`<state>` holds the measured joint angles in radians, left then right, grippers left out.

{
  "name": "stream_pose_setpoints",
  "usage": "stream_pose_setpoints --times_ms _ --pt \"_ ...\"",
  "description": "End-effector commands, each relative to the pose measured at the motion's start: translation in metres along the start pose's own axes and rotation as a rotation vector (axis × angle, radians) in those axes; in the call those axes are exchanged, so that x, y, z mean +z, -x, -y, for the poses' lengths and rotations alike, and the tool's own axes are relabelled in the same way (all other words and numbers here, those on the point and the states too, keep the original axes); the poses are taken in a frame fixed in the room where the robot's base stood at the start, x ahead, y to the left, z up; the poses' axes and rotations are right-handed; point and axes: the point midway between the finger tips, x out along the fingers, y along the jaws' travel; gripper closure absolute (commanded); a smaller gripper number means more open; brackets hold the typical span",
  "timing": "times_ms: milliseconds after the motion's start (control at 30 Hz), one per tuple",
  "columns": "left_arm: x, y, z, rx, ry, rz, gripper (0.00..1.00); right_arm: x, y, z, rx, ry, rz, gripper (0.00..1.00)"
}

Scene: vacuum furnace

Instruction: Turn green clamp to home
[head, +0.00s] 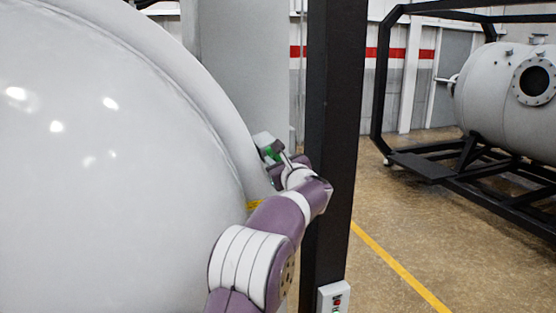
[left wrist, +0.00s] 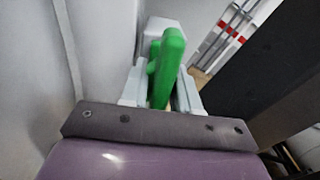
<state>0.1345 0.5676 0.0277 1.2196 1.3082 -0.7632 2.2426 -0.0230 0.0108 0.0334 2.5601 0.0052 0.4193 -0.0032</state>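The green clamp (head: 270,153) sits at the rim of the large white furnace door (head: 110,150), beside a grey-white block. In the head view my left gripper (head: 276,163) is at the clamp and partly hides it. In the left wrist view the green clamp (left wrist: 166,68) stands up between the two pale fingers of my left gripper (left wrist: 160,92). The fingers lie close against both sides of it, so the gripper looks shut on the clamp. The clamp's base is hidden behind the fingers and gripper body. My right gripper is not in view.
A dark upright post (head: 338,110) stands just right of my left wrist. A small control box (head: 334,298) with buttons is low on it. A grey-white vessel (head: 510,95) on a black frame stands at the right. The floor (head: 400,230) between is clear.

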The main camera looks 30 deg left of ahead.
Motion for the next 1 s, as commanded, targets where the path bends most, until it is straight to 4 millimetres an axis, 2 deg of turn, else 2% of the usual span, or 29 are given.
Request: stream_pose_setpoints --times_ms 33,67,100,467,667,1000 --pt "0.0002 0.0002 0.0006 -0.002 0.0 0.0 0.89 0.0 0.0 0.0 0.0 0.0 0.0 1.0" --pt "0.0003 0.0003 0.0007 -0.002 0.0 0.0 0.99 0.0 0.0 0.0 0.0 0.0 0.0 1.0" --pt "0.0003 0.0003 0.0008 -0.002 0.0 0.0 1.0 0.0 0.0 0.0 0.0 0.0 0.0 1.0" --pt "0.0011 0.0005 0.0004 -0.002 -0.055 0.002 1.0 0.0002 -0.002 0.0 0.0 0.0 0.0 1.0" --pt "0.0018 0.0006 0.0 -0.002 -0.182 0.004 1.0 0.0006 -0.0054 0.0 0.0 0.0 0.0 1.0" --pt "0.0041 0.0006 -0.0007 -0.002 -0.498 0.005 1.0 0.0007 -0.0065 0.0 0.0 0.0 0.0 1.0"
